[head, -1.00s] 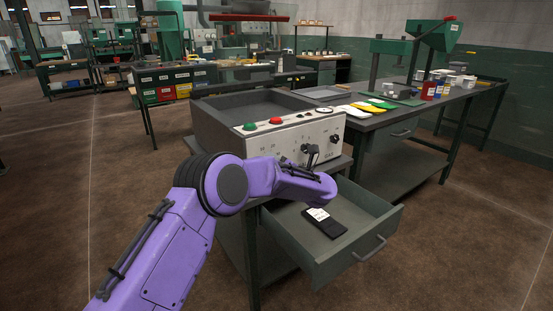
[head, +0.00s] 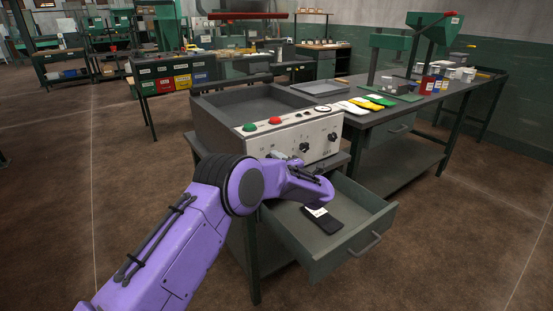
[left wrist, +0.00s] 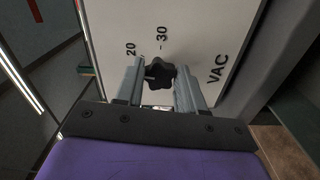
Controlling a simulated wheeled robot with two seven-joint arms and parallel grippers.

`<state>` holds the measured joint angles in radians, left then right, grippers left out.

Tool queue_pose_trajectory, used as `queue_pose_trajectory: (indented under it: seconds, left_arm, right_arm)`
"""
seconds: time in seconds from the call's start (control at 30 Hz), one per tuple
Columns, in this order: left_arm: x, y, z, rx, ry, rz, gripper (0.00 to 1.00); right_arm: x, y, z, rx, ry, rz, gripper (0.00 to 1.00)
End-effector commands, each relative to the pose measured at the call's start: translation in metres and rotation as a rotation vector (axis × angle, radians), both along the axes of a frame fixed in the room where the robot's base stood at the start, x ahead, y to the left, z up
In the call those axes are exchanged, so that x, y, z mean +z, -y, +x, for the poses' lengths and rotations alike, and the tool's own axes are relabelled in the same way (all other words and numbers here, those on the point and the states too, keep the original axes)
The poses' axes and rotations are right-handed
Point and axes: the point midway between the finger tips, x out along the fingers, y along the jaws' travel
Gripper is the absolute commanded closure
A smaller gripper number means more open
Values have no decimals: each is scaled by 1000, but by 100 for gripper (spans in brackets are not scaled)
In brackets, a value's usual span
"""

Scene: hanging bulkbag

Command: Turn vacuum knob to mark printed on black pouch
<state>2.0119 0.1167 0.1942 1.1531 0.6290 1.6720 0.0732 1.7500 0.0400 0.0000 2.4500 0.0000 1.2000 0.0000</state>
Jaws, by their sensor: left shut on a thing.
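In the left wrist view a black lobed vacuum knob (left wrist: 160,72) sits on a white panel marked 20, 30 and VAC. The two fingers of my left gripper (left wrist: 160,85) stand on either side of it and are shut on it. In the head view my left gripper (head: 286,157) is at the lower left of the machine's front panel, and the knob it holds is hidden there. The black pouch (head: 326,217) lies flat in the open drawer, with a white printed label at its upper left; the print is too small to read. My right gripper is out of view.
The machine (head: 225,133) has a green button (head: 249,127), a red button (head: 275,120) and two other black knobs (head: 304,147) on its panel. The open drawer (head: 340,252) juts out below my forearm. A bench with colored items is at right.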

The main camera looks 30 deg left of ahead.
Motion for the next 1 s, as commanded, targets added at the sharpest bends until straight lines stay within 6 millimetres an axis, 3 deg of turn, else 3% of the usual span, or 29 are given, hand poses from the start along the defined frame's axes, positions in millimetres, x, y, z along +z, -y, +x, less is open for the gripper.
queue_pose_trajectory:
  seconds: [0.5,1.0]
  left_arm:
    - [-2,0,0,-1,-316,131,92]
    - [-3,0,-1,-1,-380,156,92]
  right_arm:
    - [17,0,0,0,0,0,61]
    - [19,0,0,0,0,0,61]
